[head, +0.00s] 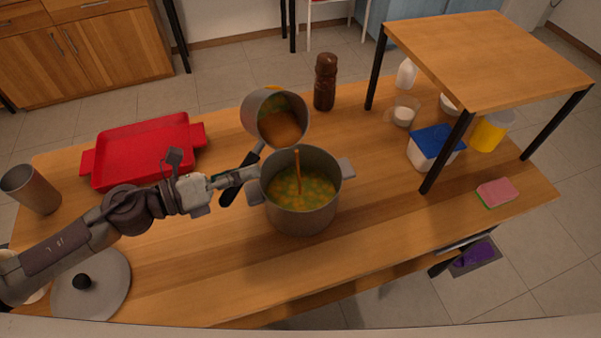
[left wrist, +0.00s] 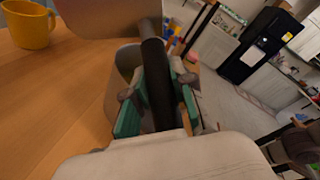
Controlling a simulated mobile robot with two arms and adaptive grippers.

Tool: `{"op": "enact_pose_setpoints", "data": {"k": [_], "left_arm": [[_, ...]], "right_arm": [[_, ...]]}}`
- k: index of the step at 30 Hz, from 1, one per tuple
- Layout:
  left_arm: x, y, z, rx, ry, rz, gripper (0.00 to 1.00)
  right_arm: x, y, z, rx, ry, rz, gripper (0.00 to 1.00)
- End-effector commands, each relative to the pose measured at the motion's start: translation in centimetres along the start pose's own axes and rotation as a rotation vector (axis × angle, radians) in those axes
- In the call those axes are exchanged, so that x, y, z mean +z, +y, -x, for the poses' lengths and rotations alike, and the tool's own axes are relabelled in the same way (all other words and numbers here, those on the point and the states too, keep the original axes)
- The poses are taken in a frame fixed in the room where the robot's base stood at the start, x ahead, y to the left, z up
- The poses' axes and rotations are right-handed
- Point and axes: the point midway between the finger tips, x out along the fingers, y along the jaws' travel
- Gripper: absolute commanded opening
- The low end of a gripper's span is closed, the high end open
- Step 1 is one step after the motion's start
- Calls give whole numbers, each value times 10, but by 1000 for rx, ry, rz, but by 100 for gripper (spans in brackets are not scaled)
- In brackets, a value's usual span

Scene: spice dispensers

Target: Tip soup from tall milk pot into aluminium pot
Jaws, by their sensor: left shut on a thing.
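The tall milk pot (head: 251,112) is tilted above the aluminium pot, its mouth facing down to the right. Orange soup shows inside, and a thin orange-brown stream (head: 298,168) falls from its lip. The aluminium pot (head: 302,216) stands upright on the table and holds yellow-green soup with bits; the stream lands inside its rim. My left gripper (head: 236,179) is shut on the milk pot's black handle, left of the aluminium pot. In the left wrist view the handle (left wrist: 157,85) sits between the green finger pads. My right gripper is not in view.
A red tray (head: 140,150), grey cup (head: 32,190) and lid (head: 100,290) are on the left. A brown mill (head: 325,82) stands behind the pots. A raised shelf (head: 480,55), blue-lidded tub (head: 435,148) and sponge (head: 497,193) are right. A yellow mug (left wrist: 28,24) shows in the wrist view.

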Motion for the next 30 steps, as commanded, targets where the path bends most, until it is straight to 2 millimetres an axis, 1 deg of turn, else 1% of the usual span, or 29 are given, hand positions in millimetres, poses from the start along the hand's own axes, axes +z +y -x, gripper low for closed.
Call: {"op": "enact_pose_setpoints", "data": {"k": [30], "left_arm": [[2, 0, 0, 16, -7, -107, 0]], "right_arm": [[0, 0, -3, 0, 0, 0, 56]]}}
